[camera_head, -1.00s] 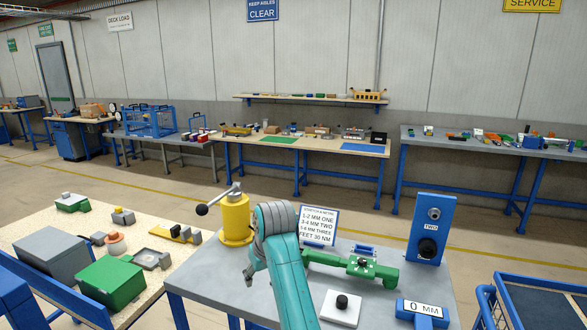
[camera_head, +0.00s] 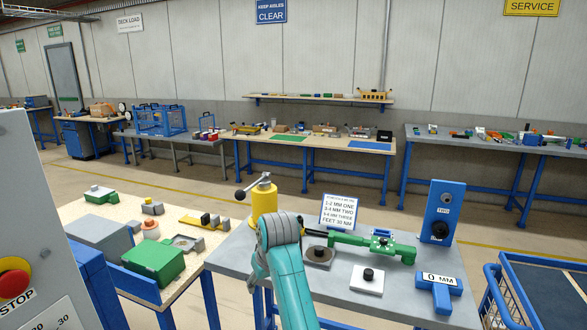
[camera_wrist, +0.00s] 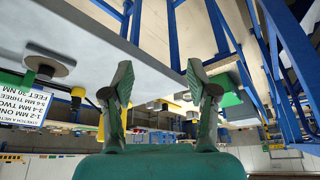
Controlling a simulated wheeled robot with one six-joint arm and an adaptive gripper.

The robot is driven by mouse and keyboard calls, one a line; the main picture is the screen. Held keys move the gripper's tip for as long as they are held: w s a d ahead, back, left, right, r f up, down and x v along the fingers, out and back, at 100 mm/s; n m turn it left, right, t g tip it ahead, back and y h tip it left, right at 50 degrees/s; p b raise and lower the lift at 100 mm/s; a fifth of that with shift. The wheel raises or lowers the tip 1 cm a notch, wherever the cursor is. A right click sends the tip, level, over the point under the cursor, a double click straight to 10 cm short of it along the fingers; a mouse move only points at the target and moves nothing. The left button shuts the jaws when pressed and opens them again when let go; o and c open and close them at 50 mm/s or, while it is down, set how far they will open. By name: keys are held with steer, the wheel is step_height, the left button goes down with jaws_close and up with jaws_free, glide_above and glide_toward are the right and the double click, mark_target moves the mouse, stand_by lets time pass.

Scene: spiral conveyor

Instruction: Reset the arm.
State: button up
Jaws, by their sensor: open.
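My teal arm (camera_head: 284,275) rises from the bottom of the head view and bends at a grey joint in front of the grey table (camera_head: 225,258). The wrist picture is upside down. The table edge and an upside-down sign (camera_wrist: 22,92) show beyond the fingers.
Near the arm stand a yellow post with a lever (camera_head: 264,200), a green fixture (camera_head: 375,244), a blue gauge stand (camera_head: 441,212) and a white plate with a black knob (camera_head: 366,282). A stop-button panel (camera_head: 35,235) fills the left edge. Open floor lies behind.

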steer(key=s+d+f+m+t, duration=0.1)
steer(key=s+d+f, duration=0.2)
steer(key=f, duration=0.4)
steer(key=s+d+f+t, duration=0.1)
steer(key=s+d+f, duration=0.2)
steer(key=f, duration=0.4)
steer(key=s+d+f+m+t, duration=0.1)
steer(key=s+d+f, duration=0.2)
steer(key=f, duration=0.5)
steer(key=s+d+f+t, duration=0.1)
steer(key=s+d+f, duration=0.2)
steer(key=s, duration=0.2)
steer(key=s+d+f+m+t, duration=0.1)
steer(key=s+d+f, duration=0.2)
steer(key=s, duration=0.3)
steer(key=s+d+f, duration=0.2)
steer(key=s+d, duration=0.1)
steer(key=s, duration=0.2)
steer(key=s+d+r+m+t+h, duration=0.1)
steer(key=s+d+r+t, duration=0.15)
steer(key=s, duration=0.65)
steer(key=s+d+r+m+t, duration=0.1)
steer(key=s+d, duration=0.2)
steer(key=s, duration=0.7)
steer(key=s+d+r+m+t+h, duration=0.1)
steer(key=s+d+r+t, duration=0.1)
steer(key=s+r, duration=1.3)
steer(key=shift+d+r, duration=0.3)
steer(key=shift+r, duration=0.2)
